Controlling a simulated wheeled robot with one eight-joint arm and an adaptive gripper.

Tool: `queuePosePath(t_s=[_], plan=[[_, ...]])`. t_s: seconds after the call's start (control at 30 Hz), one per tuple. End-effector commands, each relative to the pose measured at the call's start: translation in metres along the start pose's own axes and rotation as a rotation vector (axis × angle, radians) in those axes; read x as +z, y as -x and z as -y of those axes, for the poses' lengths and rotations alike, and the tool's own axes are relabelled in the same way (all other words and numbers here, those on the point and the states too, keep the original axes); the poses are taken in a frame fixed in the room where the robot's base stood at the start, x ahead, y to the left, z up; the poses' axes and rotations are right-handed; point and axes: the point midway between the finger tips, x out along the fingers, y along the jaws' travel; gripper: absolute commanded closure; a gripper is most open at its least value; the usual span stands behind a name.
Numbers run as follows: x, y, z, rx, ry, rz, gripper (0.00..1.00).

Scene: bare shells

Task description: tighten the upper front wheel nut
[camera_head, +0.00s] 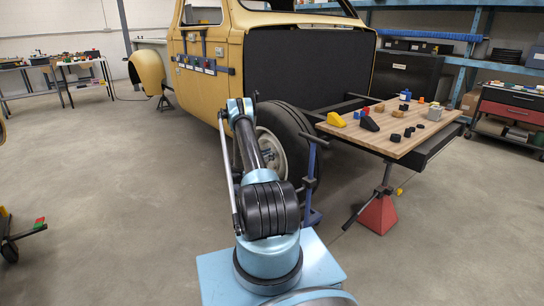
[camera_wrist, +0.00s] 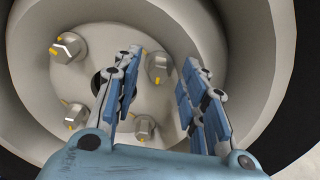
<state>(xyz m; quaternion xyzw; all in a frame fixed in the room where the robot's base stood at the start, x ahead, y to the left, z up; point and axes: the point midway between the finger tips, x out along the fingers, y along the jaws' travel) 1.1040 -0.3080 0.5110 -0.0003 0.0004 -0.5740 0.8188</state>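The wheel (camera_head: 297,140) of the yellow vehicle stands upright behind my arm in the head view. In the wrist view its pale hub (camera_wrist: 115,25) fills the picture, with several hex nuts bearing yellow marks around a dark centre hole. I cannot tell which is the upper front one. My gripper (camera_wrist: 160,63) is open and empty, facing the hub. The head view hides it.
A wooden-topped table (camera_head: 440,125) with small coloured parts stands right of the wheel, with a red stand (camera_head: 378,215) below it. A blue-footed stand (camera_head: 312,180) is close beside the wheel. Benches and shelves line the back.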

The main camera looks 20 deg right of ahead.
Motion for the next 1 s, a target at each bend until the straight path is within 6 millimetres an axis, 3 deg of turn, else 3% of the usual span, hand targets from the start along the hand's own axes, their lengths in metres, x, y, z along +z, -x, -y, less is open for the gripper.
queuePosePath(t_s=[0.2, 0.57, 0.73, 1.0], plan=[[0.000, -0.020, 0.000, 0.000, 0.000, 0.000, 0.61], [0.000, -0.024, 0.000, 0.000, 0.000, 0.000, 0.61], [0.000, -0.024, 0.000, 0.000, 0.000, 0.000, 0.97], [0.000, -0.023, -0.001, 0.000, -0.005, 0.000, 1.00]])
